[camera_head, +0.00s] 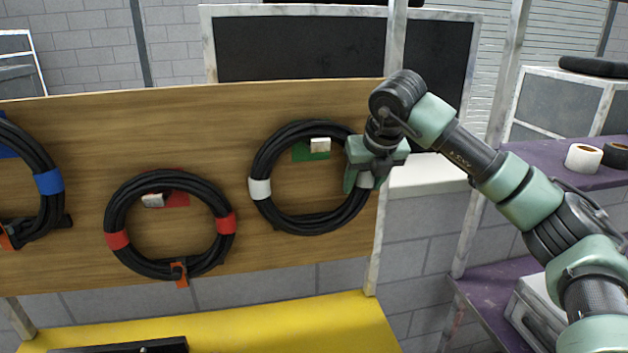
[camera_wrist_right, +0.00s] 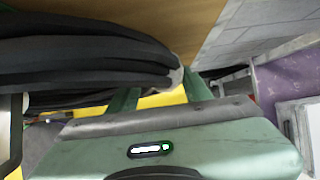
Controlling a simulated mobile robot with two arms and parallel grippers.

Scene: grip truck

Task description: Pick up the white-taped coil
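The white-taped coil (camera_head: 282,218) is a black cable ring hanging on the wooden board, with white tape at its left and right sides. It also shows close up in the wrist view (camera_wrist_right: 75,55). My right gripper (camera_head: 366,178) is at the coil's right side, with its fingers on either side of the cable at the right white tape. In the wrist view its green fingers (camera_wrist_right: 160,97) stand apart, and the cable hides their tips. I cannot tell whether they press on the cable. My left gripper is not in view.
A red-taped coil (camera_head: 117,239) and a blue-taped coil (camera_head: 48,182) hang further left on the wooden board (camera_head: 90,135). A yellow surface (camera_head: 290,320) lies below. Purple shelves (camera_head: 548,155) at right carry a white tape roll (camera_head: 583,158). A metal post stands just right of the board.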

